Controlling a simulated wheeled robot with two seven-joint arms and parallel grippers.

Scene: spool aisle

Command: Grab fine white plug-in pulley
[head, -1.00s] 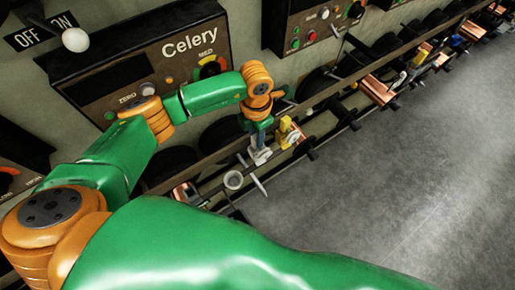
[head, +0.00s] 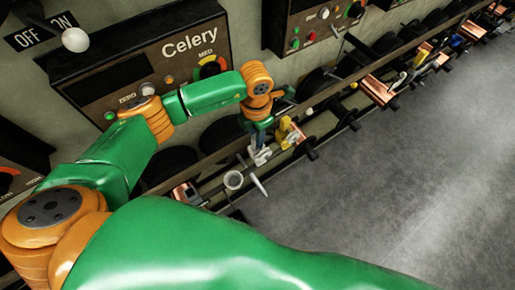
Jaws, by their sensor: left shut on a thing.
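My left gripper (head: 260,152) is at the end of the green and orange arm, low at the rail below the Celery panel. It is shut on a small white piece, which looks like the fine white plug-in pulley (head: 262,157); the fingers and wrist hide part of it. My right gripper is not in view.
The dark rail (head: 330,108) with pegs and spools runs diagonally up to the right. A copper spool (head: 377,91) sits farther along it. The Celery panel (head: 150,60) stands behind my arm. Grey floor (head: 390,190) at the right is clear.

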